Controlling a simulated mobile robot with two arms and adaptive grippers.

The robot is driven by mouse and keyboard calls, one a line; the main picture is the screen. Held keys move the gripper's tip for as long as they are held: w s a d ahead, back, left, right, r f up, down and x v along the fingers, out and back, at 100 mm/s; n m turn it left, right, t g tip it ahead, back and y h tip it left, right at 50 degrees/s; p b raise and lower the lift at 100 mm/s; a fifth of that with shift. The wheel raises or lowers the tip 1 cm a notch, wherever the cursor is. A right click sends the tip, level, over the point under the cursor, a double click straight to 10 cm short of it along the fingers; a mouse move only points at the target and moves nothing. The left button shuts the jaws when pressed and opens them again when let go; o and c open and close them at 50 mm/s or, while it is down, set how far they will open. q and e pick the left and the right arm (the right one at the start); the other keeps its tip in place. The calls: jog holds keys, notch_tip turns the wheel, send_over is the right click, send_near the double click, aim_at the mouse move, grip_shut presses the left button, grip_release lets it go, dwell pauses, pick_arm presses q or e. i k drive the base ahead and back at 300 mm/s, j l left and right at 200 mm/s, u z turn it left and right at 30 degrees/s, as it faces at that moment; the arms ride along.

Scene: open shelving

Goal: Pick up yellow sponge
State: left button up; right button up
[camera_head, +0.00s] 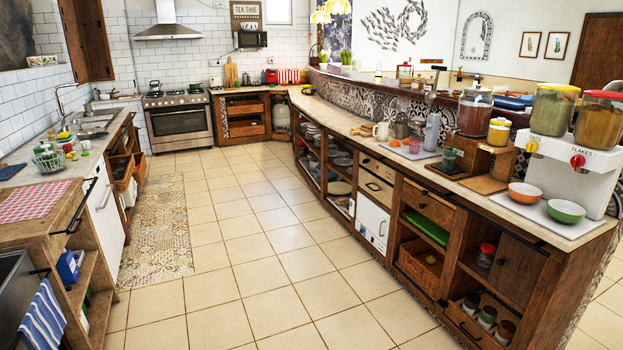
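A small yellow item (64,134) lies on the left counter beside the sink (92,124). It may be the yellow sponge, but it is too small to tell for sure. Neither of my grippers shows in the head view.
The left counter (75,165) also holds a dish rack (48,158) and a red checked cloth (33,201). A long curved counter (345,122) with open shelves, jars and dispensers runs along the right. The tiled floor (250,240) between them is clear. A stove (180,120) stands at the back.

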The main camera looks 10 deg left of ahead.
aim_at(64, 135)
jog(key=i+l+z, duration=0.15)
jog(key=i+l, duration=0.15)
jog(key=i, duration=0.15)
jog(key=i+l+z, duration=0.2)
jog(key=i, duration=0.3)
jog(key=i+u, duration=0.7)
jog(key=i+l+u, duration=0.1)
jog(key=i+u, duration=0.6)
jog(key=i, duration=1.8)
jog(key=i+l, duration=0.1)
jog(key=i, duration=2.05)
jog(key=i+u, duration=0.4)
jog(key=i+l+u, duration=0.1)
jog(key=i+u, duration=0.35)
jog(key=i+l+u, duration=0.25)
jog(key=u, duration=0.15)
jog(key=i+l+u, duration=0.4)
